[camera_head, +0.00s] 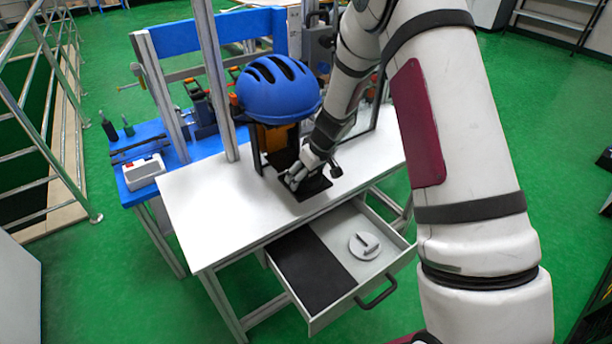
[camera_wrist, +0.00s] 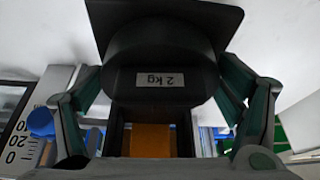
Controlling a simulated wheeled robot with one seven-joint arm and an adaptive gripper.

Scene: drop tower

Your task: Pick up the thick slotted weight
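A thick dark round weight (camera_wrist: 160,72) marked "2 kg" fills the middle of the wrist view. It is over a black square plate or mat, which shows on the white table in the head view (camera_head: 312,190). My gripper (camera_head: 294,178) reaches down to this spot, and in the head view it largely hides the weight. In the wrist view, my gripper's fingers (camera_wrist: 162,80) flank the weight, one at each side and very near its edge. I cannot tell whether they press on it, or whether the weight rests on the plate.
A blue helmet (camera_head: 278,88) sits on the tower just behind my gripper. An open drawer (camera_head: 325,312) below the tabletop holds a grey disc (camera_head: 364,245) and a dark mat (camera_head: 310,268). The left part of the white tabletop (camera_head: 205,205) is clear.

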